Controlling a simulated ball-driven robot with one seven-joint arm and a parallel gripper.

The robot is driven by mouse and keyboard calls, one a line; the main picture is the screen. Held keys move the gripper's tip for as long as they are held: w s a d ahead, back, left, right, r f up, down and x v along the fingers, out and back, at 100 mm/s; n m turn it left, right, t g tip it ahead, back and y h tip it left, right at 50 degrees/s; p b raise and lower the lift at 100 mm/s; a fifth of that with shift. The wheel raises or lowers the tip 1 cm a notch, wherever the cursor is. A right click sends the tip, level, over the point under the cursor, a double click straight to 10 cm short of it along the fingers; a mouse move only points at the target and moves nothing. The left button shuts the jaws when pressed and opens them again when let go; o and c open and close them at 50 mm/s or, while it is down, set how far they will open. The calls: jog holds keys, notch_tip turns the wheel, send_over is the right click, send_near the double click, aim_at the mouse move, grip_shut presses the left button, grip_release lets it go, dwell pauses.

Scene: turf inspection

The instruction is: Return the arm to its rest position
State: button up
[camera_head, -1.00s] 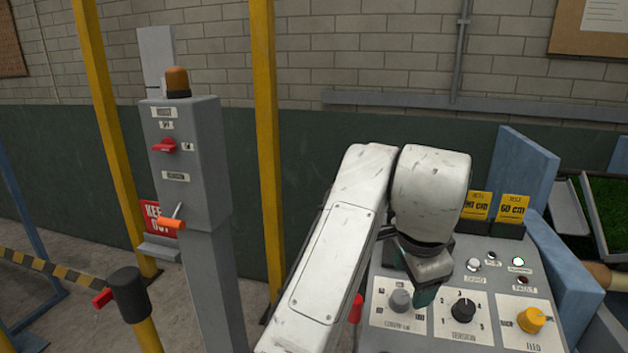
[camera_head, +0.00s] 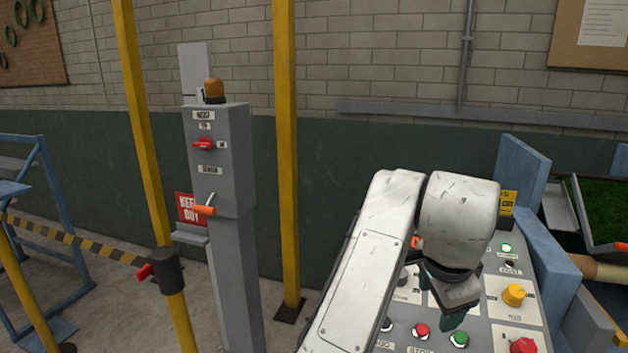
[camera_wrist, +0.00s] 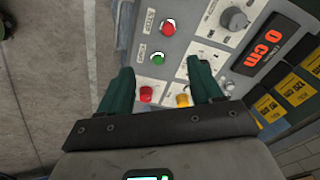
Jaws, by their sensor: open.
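My white arm reaches up from the bottom of the head view and bends over the grey control panel (camera_head: 501,333). My gripper (camera_wrist: 165,80) shows in the wrist view with two dark green fingers spread apart and nothing between them. It hangs above the panel. In the wrist view the panel's red button (camera_wrist: 146,93), green button (camera_wrist: 158,58) and yellow knob (camera_wrist: 183,100) lie beyond and between the fingers. In the head view the arm hides part of the panel, and the fingers are mostly hidden behind the wrist.
A grey pedestal box (camera_head: 222,160) with a red switch, orange-handled lever and amber lamp stands to the left. Yellow posts (camera_head: 286,150) and a striped barrier (camera_head: 75,240) stand near it. Blue side plates (camera_head: 522,180) flank the panel. Concrete floor is open at left.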

jog(key=s+d+f+n+h, duration=0.3)
jog(key=s+d+f+n, duration=0.65)
jog(key=d+f, duration=0.6)
jog(key=s+a+f+n+g+y, duration=0.1)
jog(key=s+a+f+n, duration=0.1)
jog(key=s+f, duration=0.3)
jog(key=s+a+f+n+g+y, duration=0.1)
jog(key=s+f, duration=0.5)
jog(key=s, duration=0.6)
jog(key=s+a+f+n+y, duration=0.2)
jog(key=s+a+f+n, duration=0.1)
jog(key=s, duration=0.5)
notch_tip(320, 180, down, 3)
jog(key=shift+s+a+r+g+y, duration=0.2)
jog(key=shift+a+g+y, duration=0.2)
jog(key=shift+a, duration=0.5)
jog(key=shift+c, duration=0.2)
